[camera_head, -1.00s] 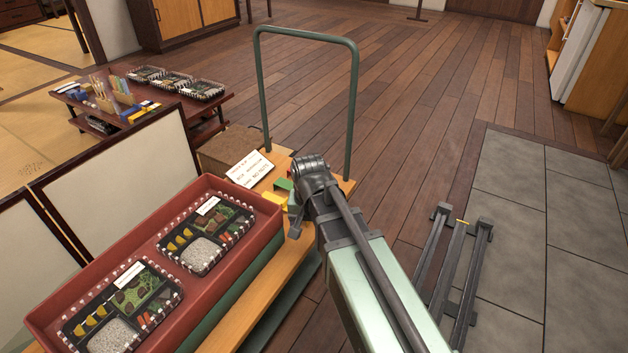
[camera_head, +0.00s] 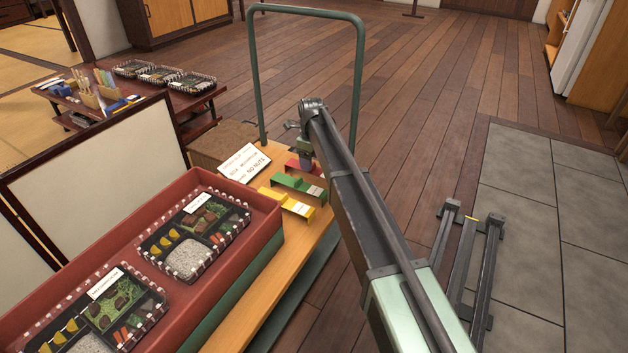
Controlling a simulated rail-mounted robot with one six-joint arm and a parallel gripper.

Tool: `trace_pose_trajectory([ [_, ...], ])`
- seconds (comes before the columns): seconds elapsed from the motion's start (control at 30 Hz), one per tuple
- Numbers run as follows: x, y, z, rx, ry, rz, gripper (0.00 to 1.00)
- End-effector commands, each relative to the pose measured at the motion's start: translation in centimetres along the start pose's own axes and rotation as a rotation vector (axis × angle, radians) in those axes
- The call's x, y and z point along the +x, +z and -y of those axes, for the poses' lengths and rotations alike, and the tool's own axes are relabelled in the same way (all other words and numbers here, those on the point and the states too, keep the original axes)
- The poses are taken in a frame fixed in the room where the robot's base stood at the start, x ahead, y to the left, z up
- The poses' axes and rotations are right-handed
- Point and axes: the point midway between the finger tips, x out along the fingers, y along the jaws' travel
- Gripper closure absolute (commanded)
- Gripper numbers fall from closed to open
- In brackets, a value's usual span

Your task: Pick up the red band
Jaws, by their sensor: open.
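The red band (camera_head: 292,166) lies on the wooden cart top (camera_head: 262,290), at the far end of a row of bands. Its right part is hidden by my arm. The green band (camera_head: 296,186) lies in front of it, and the yellow band (camera_head: 285,202) is nearest. My gripper (camera_head: 300,133) is open and empty beyond my arm's end, at the far edge of the cart, above and close to the red band. The gripper is small and partly covered by the arm, so I cannot tell whether it touches the band.
A white sign (camera_head: 244,163) stands left of the bands, before a brown box (camera_head: 215,143). A red tray (camera_head: 258,205) with two lunch boxes fills the cart's near left. A green handle (camera_head: 252,75) rises at the cart's far end. A low table (camera_head: 205,98) stands behind.

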Motion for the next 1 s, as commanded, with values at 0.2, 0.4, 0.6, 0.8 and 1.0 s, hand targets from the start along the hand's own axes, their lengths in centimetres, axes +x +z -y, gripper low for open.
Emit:
trace_pose_trajectory([
  [0.2,1.4,0.0,0.1,0.0,0.0,0.0,0.32],
  [0.4,5.5,0.1,0.2,-0.001,0.0,-0.001,0.32],
  [0.6,5.4,0.1,0.2,-0.002,0.0,-0.002,0.32],
  [0.8,5.4,0.1,0.2,-0.002,0.0,-0.002,0.5],
  [1.0,5.4,0.1,0.2,-0.002,0.0,-0.002,0.64],
])
